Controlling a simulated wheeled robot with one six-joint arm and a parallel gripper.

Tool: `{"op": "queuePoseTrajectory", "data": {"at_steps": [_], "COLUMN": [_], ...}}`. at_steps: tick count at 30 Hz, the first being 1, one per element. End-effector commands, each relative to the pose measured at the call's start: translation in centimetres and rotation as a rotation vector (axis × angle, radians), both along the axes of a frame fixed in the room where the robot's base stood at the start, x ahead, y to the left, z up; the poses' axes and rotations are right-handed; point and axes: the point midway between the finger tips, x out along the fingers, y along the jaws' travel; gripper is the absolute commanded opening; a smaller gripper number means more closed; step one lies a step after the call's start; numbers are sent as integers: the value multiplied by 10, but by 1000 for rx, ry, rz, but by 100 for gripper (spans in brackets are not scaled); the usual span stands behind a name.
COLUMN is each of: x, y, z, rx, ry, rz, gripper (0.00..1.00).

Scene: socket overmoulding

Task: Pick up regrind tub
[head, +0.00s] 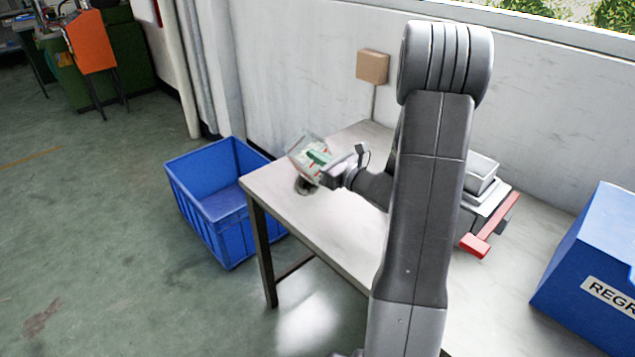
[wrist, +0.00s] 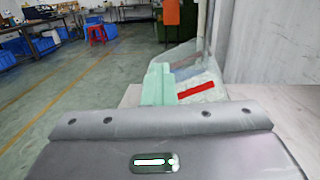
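A clear, see-through tub with red marks and pale contents (head: 301,146), which seems to be the regrind tub, is tilted above the left end of the table. It also shows in the wrist view (wrist: 205,77), with a red strip on its side. My gripper (head: 319,157) is at the tub, its green fingers against or around the tub's wall. The tub's tilt off the table suggests it is held by that wall. In the wrist view, the green fingers (wrist: 157,84) overlap the tub's left side, and the gap between them is hidden.
The pale table (head: 330,232) is mostly clear at its left end. A blue crate (head: 222,215) stands on the floor left of it. A grey device with a red bar (head: 488,228) and a blue box lettered "REGR" (head: 600,262) are to the right. The wall is behind.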

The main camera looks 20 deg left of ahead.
Motion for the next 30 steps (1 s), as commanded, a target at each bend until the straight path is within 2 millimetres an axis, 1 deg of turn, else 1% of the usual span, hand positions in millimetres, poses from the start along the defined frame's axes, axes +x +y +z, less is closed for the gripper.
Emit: {"op": "queuePoseTrajectory", "data": {"at_steps": [1, 19, 23, 26, 30], "x": [-3, -2, -2, -2, -2], "y": [-4, -4, -4, -4, -4], "z": [-28, -26, -16, 1, 31], "rx": [-48, -46, -46, -45, -43], "ry": [45, 42, 40, 39, 36], "rz": [-10, -10, -10, -10, -10], "gripper": [0, 0, 0, 0, 0]}}
